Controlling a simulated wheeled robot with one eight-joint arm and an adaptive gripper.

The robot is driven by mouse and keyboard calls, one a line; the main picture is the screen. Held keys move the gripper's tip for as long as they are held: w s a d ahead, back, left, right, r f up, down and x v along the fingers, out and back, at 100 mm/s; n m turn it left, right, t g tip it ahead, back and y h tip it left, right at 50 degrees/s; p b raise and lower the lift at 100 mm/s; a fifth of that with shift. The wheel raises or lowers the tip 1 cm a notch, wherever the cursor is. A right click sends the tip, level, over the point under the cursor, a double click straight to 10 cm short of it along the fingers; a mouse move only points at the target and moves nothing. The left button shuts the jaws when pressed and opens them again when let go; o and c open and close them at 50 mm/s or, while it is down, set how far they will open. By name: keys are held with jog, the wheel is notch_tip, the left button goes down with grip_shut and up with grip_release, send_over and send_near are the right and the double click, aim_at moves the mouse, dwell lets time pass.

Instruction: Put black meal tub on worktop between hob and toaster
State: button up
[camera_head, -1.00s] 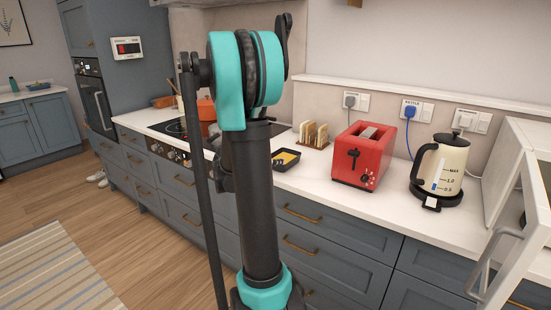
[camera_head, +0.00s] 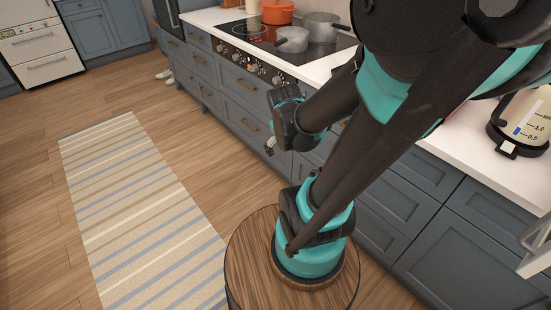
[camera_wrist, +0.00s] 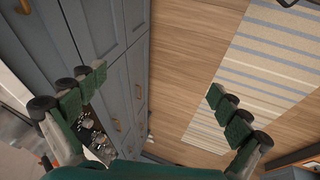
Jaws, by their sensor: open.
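The black meal tub does not show in either current view; my arm covers the worktop stretch right of the hob in the head view. The hob (camera_head: 262,36) is on the white worktop (camera_head: 208,16) at the top. The toaster is also hidden behind my arm, apart from perhaps a sliver of red. My gripper (camera_wrist: 157,83) is open in the wrist view, with green-padded fingers wide apart and nothing between them. Beyond it are cabinet fronts and the floor.
An orange pot (camera_head: 277,13), a grey pan (camera_head: 292,39) and a steel pot (camera_head: 325,27) stand on the hob. The kettle (camera_head: 527,118) is at the right. Drawer fronts (camera_head: 246,88) line the worktop. A striped rug (camera_head: 140,200) lies on open wooden floor.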

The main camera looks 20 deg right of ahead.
jog(key=s+a+f+m+y, duration=0.2)
jog(key=s+a+m, duration=0.1)
jog(key=s+a, duration=0.1)
jog(key=shift+s+a+m, duration=0.15)
jog(key=shift+a+m, duration=0.15)
jog(key=shift+a, duration=0.45)
jog(key=shift+c, duration=0.5)
